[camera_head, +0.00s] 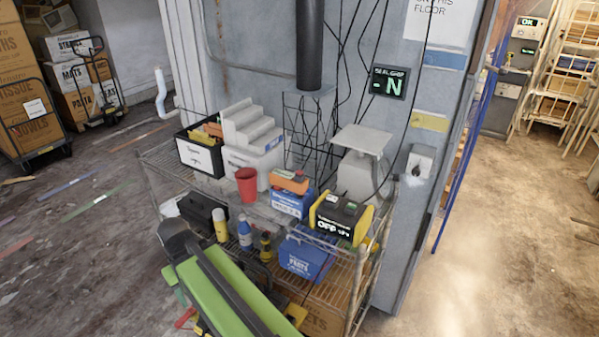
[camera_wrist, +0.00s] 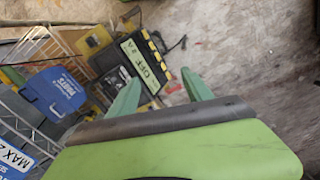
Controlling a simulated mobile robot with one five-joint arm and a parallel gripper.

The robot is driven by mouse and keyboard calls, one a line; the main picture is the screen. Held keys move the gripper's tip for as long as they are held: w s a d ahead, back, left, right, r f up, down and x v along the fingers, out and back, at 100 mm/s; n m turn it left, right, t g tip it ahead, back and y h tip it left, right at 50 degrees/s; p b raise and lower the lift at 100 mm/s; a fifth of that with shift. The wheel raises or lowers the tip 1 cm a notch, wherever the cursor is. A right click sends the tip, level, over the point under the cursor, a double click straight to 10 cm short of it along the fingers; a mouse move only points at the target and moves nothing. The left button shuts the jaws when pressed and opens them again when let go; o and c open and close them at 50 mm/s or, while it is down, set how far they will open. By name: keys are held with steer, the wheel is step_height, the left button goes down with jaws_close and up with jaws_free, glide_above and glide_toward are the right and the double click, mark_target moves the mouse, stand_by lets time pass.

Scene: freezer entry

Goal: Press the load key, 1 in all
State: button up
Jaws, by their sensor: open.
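A yellow and black device (camera_head: 341,216) stands on the right part of the wire cart's top shelf. Its lit front reads "OFF", and dark keys with small marks show on its top. I cannot read which key is the load key. The fingers look apart from the device, but the distance is unclear. In the head view my green arm is at the lower left.
The wire cart (camera_head: 357,290) also holds a red cup (camera_head: 246,185), blue boxes (camera_head: 291,203), a spray bottle (camera_head: 245,233) and a grey stand (camera_head: 362,160). A wall display (camera_head: 388,82) reads "SEAL GAP" and "N". Cables hang behind the cart. Floor at right is open.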

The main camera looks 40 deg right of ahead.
jaws_close()
stand_by(1.4)
